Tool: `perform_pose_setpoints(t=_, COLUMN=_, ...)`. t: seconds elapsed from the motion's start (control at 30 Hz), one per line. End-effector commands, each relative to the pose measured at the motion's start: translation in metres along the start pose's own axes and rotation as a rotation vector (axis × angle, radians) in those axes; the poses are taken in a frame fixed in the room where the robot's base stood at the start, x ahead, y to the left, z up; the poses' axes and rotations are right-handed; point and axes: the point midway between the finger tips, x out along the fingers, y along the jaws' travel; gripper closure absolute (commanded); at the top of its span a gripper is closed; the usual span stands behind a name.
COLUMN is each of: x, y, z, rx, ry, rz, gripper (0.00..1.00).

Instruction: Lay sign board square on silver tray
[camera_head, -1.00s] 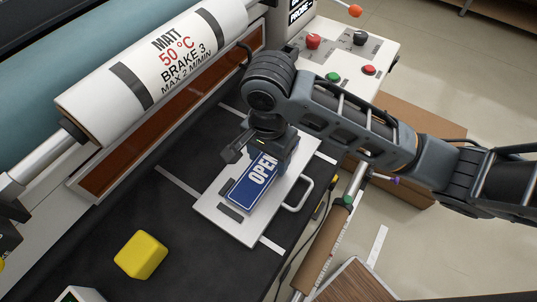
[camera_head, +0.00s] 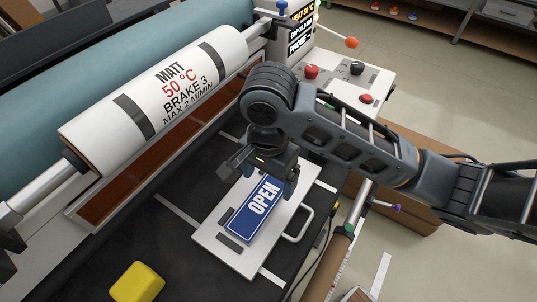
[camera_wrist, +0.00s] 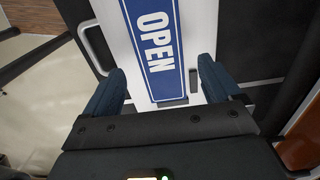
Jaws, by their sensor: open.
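The sign board (camera_head: 254,210) is blue with a white border and the word OPEN. It lies flat on the silver tray (camera_head: 204,236), its long edges looking roughly parallel to the tray's. The tray is a pale plate with a loop handle (camera_head: 300,224) on its right and dark pads on its surface. My gripper (camera_head: 258,182) is open above the far end of the sign, holding nothing. In the wrist view the sign (camera_wrist: 152,45) stretches away between my spread fingers (camera_wrist: 162,88), apart from both. The sign's far end is partly hidden by my gripper in the head view.
A yellow block (camera_head: 137,283) sits on the dark bed (camera_head: 150,240) at lower left. The large white roller (camera_head: 160,85) runs along the left behind the tray. A control panel (camera_head: 350,80) with knobs stands at the back. A brown roll (camera_head: 328,265) lies right of the tray.

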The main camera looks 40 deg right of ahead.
Motion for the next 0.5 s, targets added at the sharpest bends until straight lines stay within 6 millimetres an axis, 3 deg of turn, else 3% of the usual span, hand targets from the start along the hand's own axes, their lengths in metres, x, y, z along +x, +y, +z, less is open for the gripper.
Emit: perform_pose_setpoints(t=0.5, x=-0.070, y=0.000, z=-0.001, rx=-0.003, ry=0.005, rz=0.000, gripper=0.09)
